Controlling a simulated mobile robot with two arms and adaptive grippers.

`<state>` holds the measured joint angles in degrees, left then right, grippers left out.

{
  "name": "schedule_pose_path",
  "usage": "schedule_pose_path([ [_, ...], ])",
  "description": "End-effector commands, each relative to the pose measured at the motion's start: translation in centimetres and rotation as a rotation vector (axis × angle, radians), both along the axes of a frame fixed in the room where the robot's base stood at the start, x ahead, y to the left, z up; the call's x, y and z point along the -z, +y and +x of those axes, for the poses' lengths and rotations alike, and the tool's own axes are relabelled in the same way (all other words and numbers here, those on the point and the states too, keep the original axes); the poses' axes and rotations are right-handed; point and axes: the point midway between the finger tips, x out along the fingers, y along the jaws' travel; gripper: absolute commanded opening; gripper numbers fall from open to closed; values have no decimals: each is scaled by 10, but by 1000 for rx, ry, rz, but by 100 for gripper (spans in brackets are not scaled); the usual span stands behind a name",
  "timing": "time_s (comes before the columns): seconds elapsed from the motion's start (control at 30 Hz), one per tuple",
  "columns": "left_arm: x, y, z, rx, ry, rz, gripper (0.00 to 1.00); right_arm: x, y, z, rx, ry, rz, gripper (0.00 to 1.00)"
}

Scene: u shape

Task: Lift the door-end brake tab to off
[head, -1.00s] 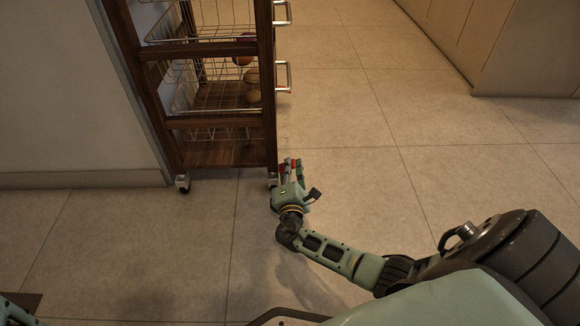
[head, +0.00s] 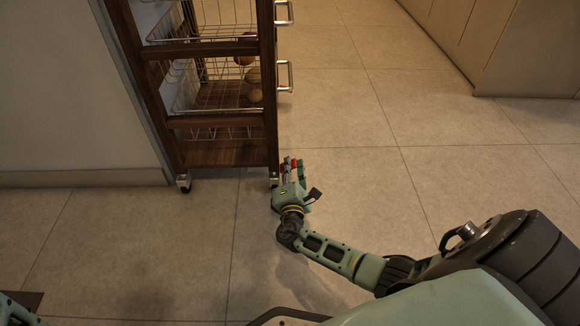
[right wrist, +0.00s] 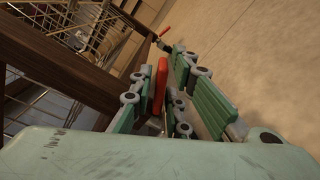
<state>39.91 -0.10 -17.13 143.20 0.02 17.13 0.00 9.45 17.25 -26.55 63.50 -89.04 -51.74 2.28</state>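A dark wooden cart (head: 225,152) on small casters stands at the left in the head view. My right gripper (head: 294,166) is low beside the cart's near right caster (head: 273,182), close to the floor. In the right wrist view a red tab (right wrist: 159,85) lies between the fingers of my right gripper (right wrist: 168,88), nearer the left finger. The fingers look parted, and I cannot tell whether they touch the tab. A second red tab (right wrist: 165,30) shows farther off, by the cart's far corner. My left gripper is not in view.
Wire baskets (head: 215,95) with a few round items sit in the cart. A pale wall (head: 70,90) is behind it on the left, and a cabinet (head: 525,50) is at the upper right. The tiled floor right of the cart is clear.

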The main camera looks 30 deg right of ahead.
Motion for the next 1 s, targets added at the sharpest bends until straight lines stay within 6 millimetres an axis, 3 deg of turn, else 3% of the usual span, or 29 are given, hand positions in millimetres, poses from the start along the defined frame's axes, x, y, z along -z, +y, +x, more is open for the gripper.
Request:
schedule_pose_path([
  [0.43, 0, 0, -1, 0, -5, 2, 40, 1, 34, -55, -1, 2, 1, 16],
  [1.0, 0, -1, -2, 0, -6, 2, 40, 0, 38, -62, -1, 1, -1, 16],
])
